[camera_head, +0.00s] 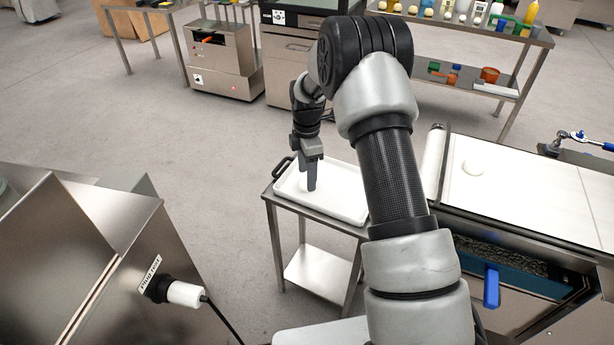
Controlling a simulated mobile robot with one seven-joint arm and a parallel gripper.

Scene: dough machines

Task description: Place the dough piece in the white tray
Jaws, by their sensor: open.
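The white tray (336,208) lies on a small steel table left of the conveyor. My gripper (311,186) points down over the left part of the tray, and its jaws are open. A pale shape beside the fingers blends with the white tray, so I cannot tell if it is dough. My arm hides part of the tray's right side.
A steel machine (90,250) with a white plug stands at the left front. A white roller (433,163) is at the belt's left end. A blue handle (491,287) sticks out below the belt. Shelves with bottles and bowls (489,75) stand behind. Open floor lies left of the tray table.

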